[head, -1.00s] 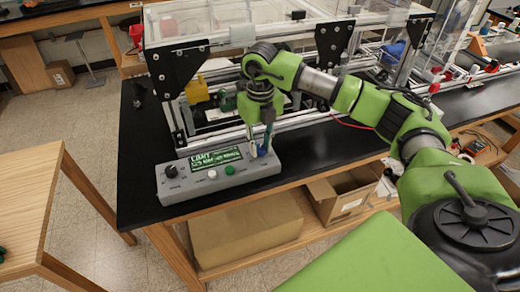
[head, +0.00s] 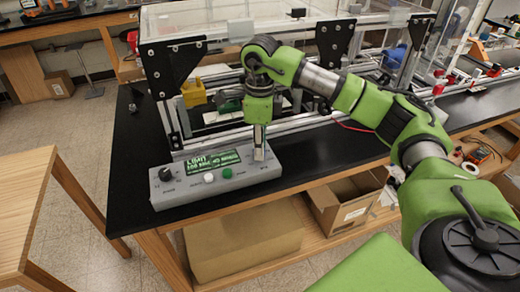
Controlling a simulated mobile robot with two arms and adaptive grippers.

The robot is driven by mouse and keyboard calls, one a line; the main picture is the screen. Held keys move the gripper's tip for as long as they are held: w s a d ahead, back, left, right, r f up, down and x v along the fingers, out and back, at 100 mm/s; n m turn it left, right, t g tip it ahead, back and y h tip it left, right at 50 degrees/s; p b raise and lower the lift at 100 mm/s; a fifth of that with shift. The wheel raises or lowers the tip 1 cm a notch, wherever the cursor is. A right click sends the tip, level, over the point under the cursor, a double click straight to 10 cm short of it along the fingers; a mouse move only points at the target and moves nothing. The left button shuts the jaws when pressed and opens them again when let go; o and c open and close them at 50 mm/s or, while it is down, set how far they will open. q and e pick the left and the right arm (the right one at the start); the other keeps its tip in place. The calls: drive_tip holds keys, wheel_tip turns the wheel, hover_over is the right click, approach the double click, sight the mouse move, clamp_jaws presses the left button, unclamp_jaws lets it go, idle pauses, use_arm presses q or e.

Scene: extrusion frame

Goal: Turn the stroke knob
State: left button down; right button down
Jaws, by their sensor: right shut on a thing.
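A grey control box (head: 190,197) lies near the front edge of the black bench. It has a green lit display (head: 212,161) whose top line seems to read LIMIT. A black knob (head: 165,174) is at its left end, and a white button (head: 209,178) and a green button (head: 227,173) are along its front. My right gripper (head: 259,154) points down at the right end of the box, its fingers shut on a knob there. The fingers hide that knob, and its label is too small to read. My left gripper is out of view.
A clear-walled extrusion frame (head: 215,57) with black corner plates stands close behind the box. A yellow part (head: 193,93) is inside it. Cardboard boxes (head: 240,243) sit on the shelf below. The bench (head: 135,150) left of the box is mostly clear.

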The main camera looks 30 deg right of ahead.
drive_tip(key=n+b, duration=0.1)
drive_tip(key=n, duration=0.3)
drive_tip(key=shift+w+n, duration=0.1)
drive_tip(key=shift+n, duration=0.2)
drive_tip(key=shift+n+b, duration=0.55)
drive_tip(key=shift+n, duration=1.35)
drive_tip(key=c, duration=1.8)
unclamp_jaws()
drive_tip(key=shift+r, duration=0.1)
wheel_tip(320, 180, up, 12)
drive_tip(key=shift+f, duration=0.1)
